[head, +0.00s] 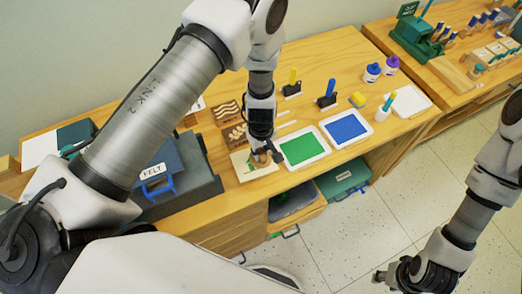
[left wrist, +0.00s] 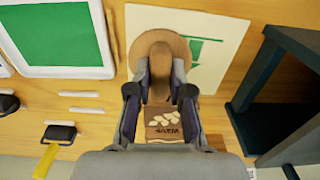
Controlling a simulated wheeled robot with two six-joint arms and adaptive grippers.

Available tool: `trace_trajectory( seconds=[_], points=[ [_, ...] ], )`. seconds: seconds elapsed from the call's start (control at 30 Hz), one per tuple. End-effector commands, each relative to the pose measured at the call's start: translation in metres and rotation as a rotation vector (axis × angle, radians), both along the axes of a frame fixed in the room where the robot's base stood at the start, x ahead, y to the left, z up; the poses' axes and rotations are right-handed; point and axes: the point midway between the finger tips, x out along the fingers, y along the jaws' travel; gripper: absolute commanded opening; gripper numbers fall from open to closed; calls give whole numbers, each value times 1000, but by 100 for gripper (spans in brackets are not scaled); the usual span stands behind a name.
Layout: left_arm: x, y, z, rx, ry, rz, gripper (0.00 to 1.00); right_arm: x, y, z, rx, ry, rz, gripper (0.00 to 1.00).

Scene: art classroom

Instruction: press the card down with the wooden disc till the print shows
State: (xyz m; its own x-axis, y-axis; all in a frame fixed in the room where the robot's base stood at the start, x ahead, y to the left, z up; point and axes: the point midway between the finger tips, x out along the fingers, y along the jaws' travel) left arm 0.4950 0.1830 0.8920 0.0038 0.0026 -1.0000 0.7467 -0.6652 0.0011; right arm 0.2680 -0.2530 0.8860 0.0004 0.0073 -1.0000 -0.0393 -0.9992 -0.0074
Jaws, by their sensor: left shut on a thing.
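The cream card (left wrist: 213,62) lies on the wooden table in the left wrist view, with part of a green print showing to the right of the disc. The card (head: 242,162) also shows at the table's front in the head view. The round wooden disc (left wrist: 180,45) covers the card's left part; whether it presses on it I cannot tell. My left gripper (left wrist: 160,90) is shut on the disc's upright handle. It also shows in the head view (head: 265,157). My right gripper (head: 388,279) hangs over the floor away from the table, its jaw opening unclear.
A green ink tray (head: 303,147) lies right of the card, a blue one (head: 347,128) beyond it. Carved blocks (head: 227,112) lie behind. A grey box with a felt label (head: 153,171) stands close on the left. Bottles (head: 372,72) stand at the back right.

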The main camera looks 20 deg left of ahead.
Motion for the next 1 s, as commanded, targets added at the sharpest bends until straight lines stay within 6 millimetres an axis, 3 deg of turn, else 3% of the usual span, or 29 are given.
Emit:
trace_trajectory(
  seconds=[0.5,1.0],
  points=[
    [-1,0,0,0,3,0,0,0,0,1,0,0,0,40],
    [-1,0,48,0,1,0,0,0,0,38,0,0,0,40]
  ],
)
